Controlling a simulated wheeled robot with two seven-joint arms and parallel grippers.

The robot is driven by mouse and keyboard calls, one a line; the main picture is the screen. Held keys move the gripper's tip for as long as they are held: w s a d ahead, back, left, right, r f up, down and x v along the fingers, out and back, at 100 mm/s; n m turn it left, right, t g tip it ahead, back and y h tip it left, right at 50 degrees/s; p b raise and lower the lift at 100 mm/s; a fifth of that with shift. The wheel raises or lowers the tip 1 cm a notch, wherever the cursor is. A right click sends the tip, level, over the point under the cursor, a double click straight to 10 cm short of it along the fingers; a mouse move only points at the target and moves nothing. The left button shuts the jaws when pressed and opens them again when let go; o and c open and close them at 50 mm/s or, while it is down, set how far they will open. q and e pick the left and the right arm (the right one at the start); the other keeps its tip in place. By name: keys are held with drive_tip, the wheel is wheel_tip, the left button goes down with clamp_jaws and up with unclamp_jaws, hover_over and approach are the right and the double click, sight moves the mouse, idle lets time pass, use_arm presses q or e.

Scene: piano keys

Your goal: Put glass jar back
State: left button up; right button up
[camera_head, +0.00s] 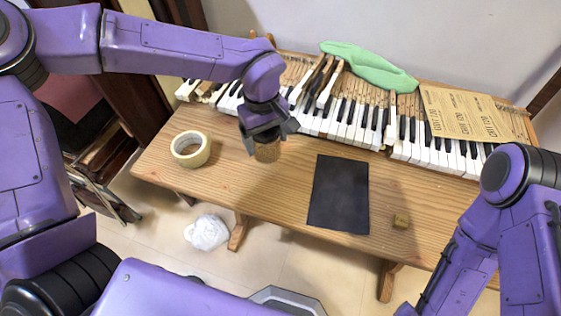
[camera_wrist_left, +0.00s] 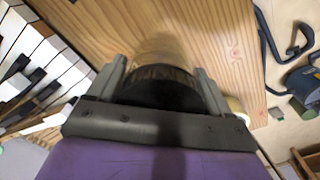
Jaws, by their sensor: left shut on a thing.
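The glass jar (camera_head: 267,152) is brownish, with a dark lid that shows in the left wrist view (camera_wrist_left: 158,88). My left gripper (camera_head: 268,133) is shut on it from above, one finger on each side of the lid. The jar is upright over the wooden table, between the tape roll and the black mat. I cannot tell whether its base touches the table. The jar's upper part is hidden by the gripper in the head view. My right arm comes in at the lower right, but its gripper is out of view.
A tape roll (camera_head: 190,149) lies on the table (camera_head: 255,195) to the left. Piano keys (camera_head: 350,122), a green object (camera_head: 369,66) and a printed cardboard sheet (camera_head: 466,113) are behind.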

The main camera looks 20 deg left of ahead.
sight(277, 153)
use_arm(q)
drive_tip(key=s+d+r+n+p, duration=0.1)
drive_tip(key=s+d+r+n, duration=0.25)
drive_tip(key=n, duration=0.85)
drive_tip(key=s+d+r+n, duration=0.3)
drive_tip(key=s+n, duration=0.1)
drive_tip(key=n, duration=0.8)
drive_tip(key=s+d+r+n+p, duration=0.1)
drive_tip(key=s+d+r+n, duration=0.25)
drive_tip(key=n, duration=0.75)
drive_tip(key=w+a+f+p, duration=0.3)
drive_tip(key=w+a+f, duration=0.1)
drive_tip(key=w, duration=0.2)
drive_tip(key=shift+f+n, duration=0.15)
drive_tip(key=shift+n, duration=0.15)
drive_tip(key=w+a+f, duration=0.1)
drive_tip(key=f, duration=0.1)
drive_tip(key=w+a+f, duration=0.1)
drive_tip(key=w+f, duration=0.1)
drive_tip(key=w+a+f+p, duration=0.1)
drive_tip(key=f, duration=0.1)
drive_tip(key=shift+w+a+f, duration=0.1)
drive_tip(key=shift+w+f, duration=0.2)
drive_tip(key=shift+w, duration=0.05)
wheel_tip(277, 153, down, 3)
drive_tip(key=shift+f, duration=0.1)
